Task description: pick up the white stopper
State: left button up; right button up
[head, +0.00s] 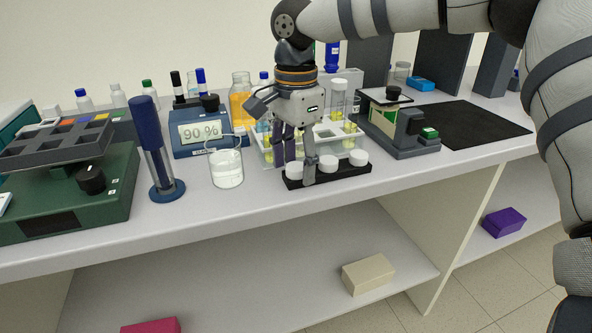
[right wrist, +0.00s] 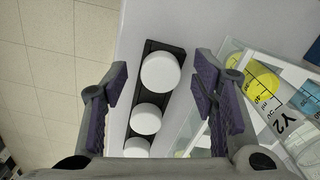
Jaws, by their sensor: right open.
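Three white stoppers stand in a row in a black holder (head: 343,175) near the bench's front edge. The left stopper (head: 294,171) is partly hidden by my right gripper (head: 295,172), while the middle stopper (head: 328,164) and right stopper (head: 358,157) show clearly. My right gripper points down over the holder's left end, open and empty. In the right wrist view, the largest, topmost stopper (right wrist: 160,72) lies between its purple-padded fingers (right wrist: 162,84), with gaps on both sides. The other two stoppers run down below it. My left gripper is not in view.
A clear rack (head: 267,155) of tubes stands close behind the holder; in the right wrist view it is near the right finger. A beaker (head: 227,170) of white contents stands to the left, a clamp rig (head: 405,130) to the right. Bench in front is clear.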

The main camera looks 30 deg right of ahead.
jog(key=c, duration=0.9)
jog(key=shift+r, duration=0.1)
